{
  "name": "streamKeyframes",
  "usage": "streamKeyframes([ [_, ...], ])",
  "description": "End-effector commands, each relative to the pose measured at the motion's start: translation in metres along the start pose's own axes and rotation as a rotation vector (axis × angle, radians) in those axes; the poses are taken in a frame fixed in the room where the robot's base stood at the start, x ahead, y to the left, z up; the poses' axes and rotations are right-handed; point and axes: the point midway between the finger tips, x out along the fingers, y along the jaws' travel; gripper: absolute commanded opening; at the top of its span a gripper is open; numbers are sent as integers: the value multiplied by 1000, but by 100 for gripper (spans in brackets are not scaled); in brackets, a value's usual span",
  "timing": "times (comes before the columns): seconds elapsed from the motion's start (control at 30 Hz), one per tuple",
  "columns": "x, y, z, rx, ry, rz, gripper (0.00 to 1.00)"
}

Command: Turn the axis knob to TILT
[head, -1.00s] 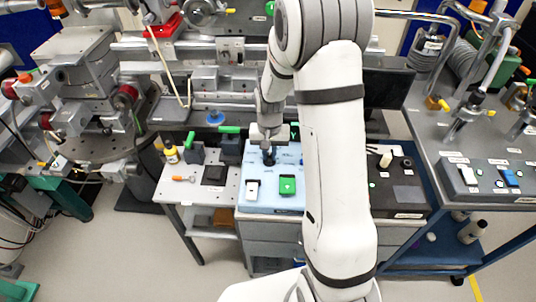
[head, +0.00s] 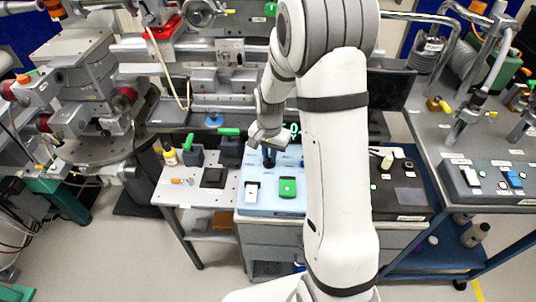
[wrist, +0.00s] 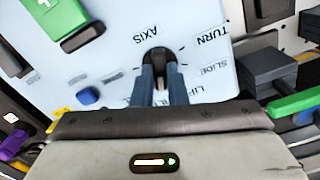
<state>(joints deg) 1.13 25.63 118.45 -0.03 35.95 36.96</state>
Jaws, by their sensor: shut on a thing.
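The axis knob (wrist: 157,56) is a round black knob on the light-blue panel (wrist: 110,60), with AXIS printed beside it. Labels around it read upside down in the wrist view: TURN, SLIDE and LIFT to its right. Another label at lower left is partly hidden by my gripper. My gripper (wrist: 162,72) is shut on the knob, one grey-blue finger on each side. A pale strip shows between the fingers; I cannot tell which label the knob points to. In the head view my gripper (head: 268,160) reaches down to the panel's back part.
A green block (head: 287,187) and a white switch (head: 251,190) sit at the panel's front. Green-handled blocks (head: 228,145) stand on the left. A dark panel (head: 400,185) lies right of my arm. The side table (head: 470,130) stands farther right.

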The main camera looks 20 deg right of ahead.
Motion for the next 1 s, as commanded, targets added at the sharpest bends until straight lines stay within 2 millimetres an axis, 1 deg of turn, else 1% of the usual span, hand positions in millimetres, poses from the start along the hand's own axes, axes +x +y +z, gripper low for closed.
streamKeyframes([
  [0.13, -1, -1, 0, 0, 0, -2, 0],
  [0.17, -1, -1, 0, 0, 0, -2, 15],
  [0.4, 0, -1, 0, 0, 0, -1, 35],
  [0.63, -1, 0, 0, 0, 0, -1, 35],
  [0.73, -7, 0, -1, 0, 1, -2, 35],
  [0.87, -28, -1, -1, 0, 5, -4, 35],
  [1.0, -52, -2, -2, -1, 5, -4, 35],
])
